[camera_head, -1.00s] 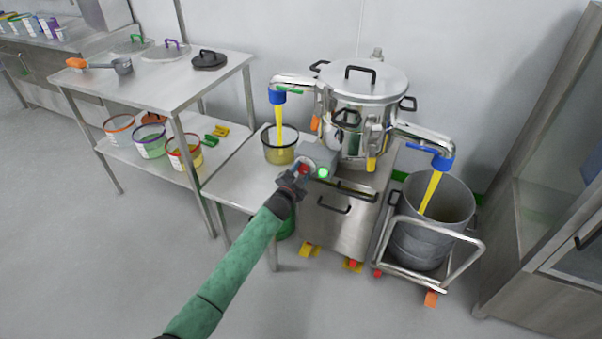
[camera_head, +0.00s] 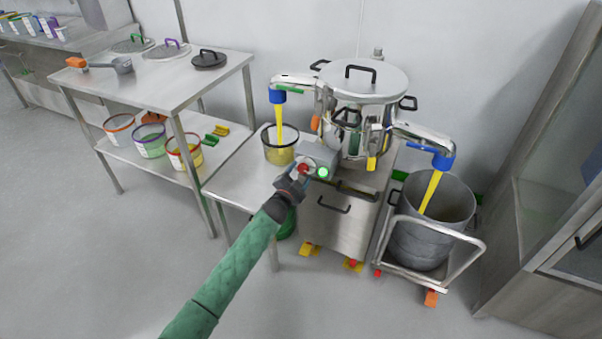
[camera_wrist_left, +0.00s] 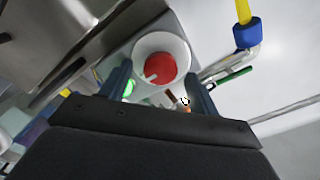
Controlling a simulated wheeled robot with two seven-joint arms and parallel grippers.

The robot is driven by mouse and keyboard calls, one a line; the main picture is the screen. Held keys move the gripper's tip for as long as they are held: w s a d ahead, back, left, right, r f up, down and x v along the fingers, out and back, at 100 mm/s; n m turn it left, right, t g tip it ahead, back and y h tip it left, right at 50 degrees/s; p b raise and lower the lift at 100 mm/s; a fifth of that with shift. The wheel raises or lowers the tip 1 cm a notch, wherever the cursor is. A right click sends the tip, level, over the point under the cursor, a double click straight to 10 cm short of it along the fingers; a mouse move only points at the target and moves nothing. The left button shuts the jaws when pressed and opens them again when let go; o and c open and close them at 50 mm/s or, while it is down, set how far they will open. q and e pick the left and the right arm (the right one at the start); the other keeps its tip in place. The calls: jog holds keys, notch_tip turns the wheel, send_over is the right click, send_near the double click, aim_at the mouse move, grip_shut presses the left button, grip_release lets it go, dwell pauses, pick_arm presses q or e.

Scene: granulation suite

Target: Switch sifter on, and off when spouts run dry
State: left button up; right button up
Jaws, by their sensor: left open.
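The steel sifter (camera_head: 365,88) stands on a cabinet by the wall. Yellow material streams from its left spout (camera_head: 277,96) into a clear bucket (camera_head: 279,150), and from its right spout (camera_head: 443,161) into a grey drum (camera_head: 428,245). The grey control box (camera_head: 322,154) on the sifter's front has a lit green button (camera_head: 323,172) and a red button (camera_head: 303,167). My left gripper (camera_head: 298,177) is open just in front of the red button. In the left wrist view the red button (camera_wrist_left: 161,68), inside a white ring, lies ahead between the fingers. My right gripper is out of view.
The drum sits on a wheeled cart (camera_head: 468,250). The clear bucket stands on a low steel table (camera_head: 235,180). A steel table (camera_head: 165,85) at left holds lids and a scoop, with tubs on its shelf. A glass-fronted cabinet (camera_head: 560,200) stands at right.

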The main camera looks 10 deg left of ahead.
pick_arm(q)
jog(key=v, duration=0.6)
jog(key=shift+b, duration=0.3)
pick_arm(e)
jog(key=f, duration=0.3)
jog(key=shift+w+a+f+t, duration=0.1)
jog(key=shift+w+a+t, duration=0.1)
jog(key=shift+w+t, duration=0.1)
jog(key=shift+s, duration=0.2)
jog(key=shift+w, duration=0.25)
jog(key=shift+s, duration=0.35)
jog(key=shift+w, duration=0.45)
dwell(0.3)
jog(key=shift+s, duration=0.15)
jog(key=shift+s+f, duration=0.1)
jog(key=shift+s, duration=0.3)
